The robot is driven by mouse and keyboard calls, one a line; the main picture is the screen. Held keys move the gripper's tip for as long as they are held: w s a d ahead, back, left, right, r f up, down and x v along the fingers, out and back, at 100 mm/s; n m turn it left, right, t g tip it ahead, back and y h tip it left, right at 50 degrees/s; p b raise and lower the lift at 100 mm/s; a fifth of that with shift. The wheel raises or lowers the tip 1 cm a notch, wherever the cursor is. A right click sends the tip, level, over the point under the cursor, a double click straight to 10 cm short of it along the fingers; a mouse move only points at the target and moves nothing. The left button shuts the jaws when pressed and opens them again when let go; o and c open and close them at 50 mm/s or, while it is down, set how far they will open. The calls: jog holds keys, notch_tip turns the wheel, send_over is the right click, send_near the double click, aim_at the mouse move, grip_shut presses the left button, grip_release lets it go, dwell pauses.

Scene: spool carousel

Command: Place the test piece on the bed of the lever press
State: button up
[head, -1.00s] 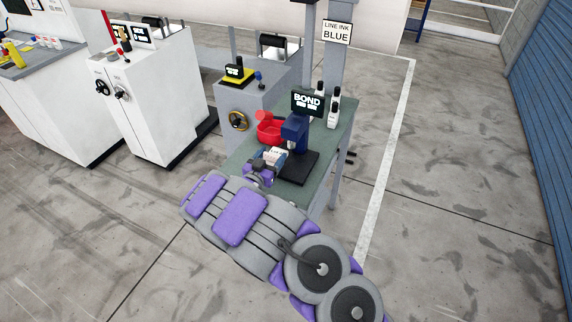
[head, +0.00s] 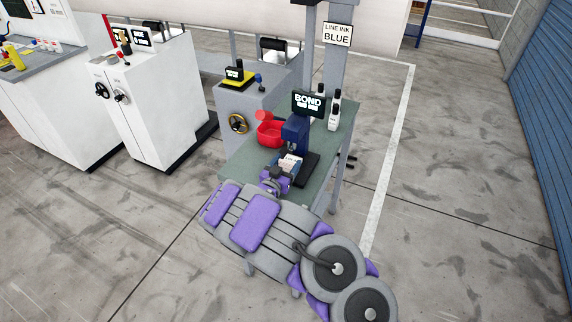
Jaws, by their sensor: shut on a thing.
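The lever press (head: 296,131) is a dark blue upright with a flat black bed (head: 308,167), standing on the green-topped table. My gripper (head: 288,166) is in front of the press, shut on a small white test piece (head: 291,160) with dark marks on it. The piece is at the press's front, over or close to the left part of the bed. I cannot tell whether it touches the bed. My gripper and wrist hide part of the bed and the lower side of the piece.
The green table (head: 236,164) has bare room at left.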

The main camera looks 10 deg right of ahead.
jog(key=o, duration=1.2)
jog(key=shift+f, duration=0.1)
jog(key=shift+c, duration=0.2)
jog(key=shift+s+a, duration=0.25)
jog(key=shift+a, duration=0.05)
jog(key=p+v, duration=0.2)
jog(key=v, duration=0.9)
